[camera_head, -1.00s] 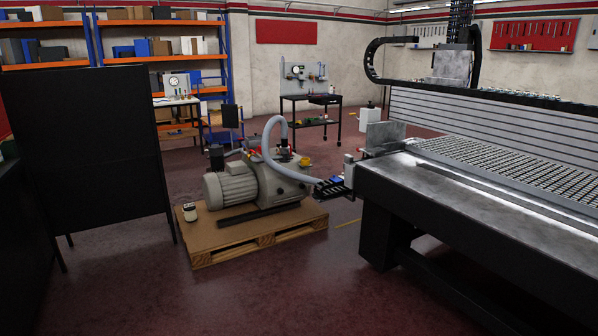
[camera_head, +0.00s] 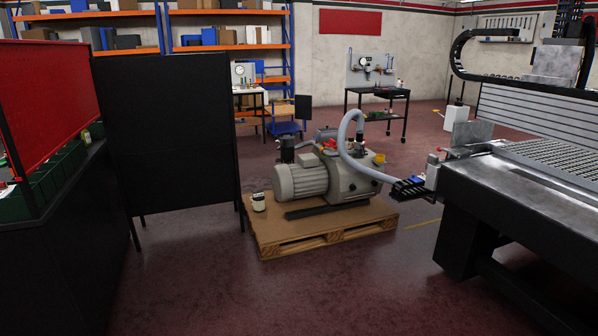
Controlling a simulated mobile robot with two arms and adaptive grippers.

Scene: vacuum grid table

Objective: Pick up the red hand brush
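I cannot make out a red hand brush in this view. Small red parts show on the pump (camera_head: 310,178) and near the corner of the vacuum grid table (camera_head: 520,205), but they are too small to tell what they are. Neither of my grippers is in view.
The pump stands on a wooden pallet (camera_head: 300,246) mid-floor, its grey hose running to the table at right. A black screen (camera_head: 170,130) stands at left, beside a dark bench with green bins (camera_head: 55,175) and a red panel (camera_head: 50,95). The front floor is clear.

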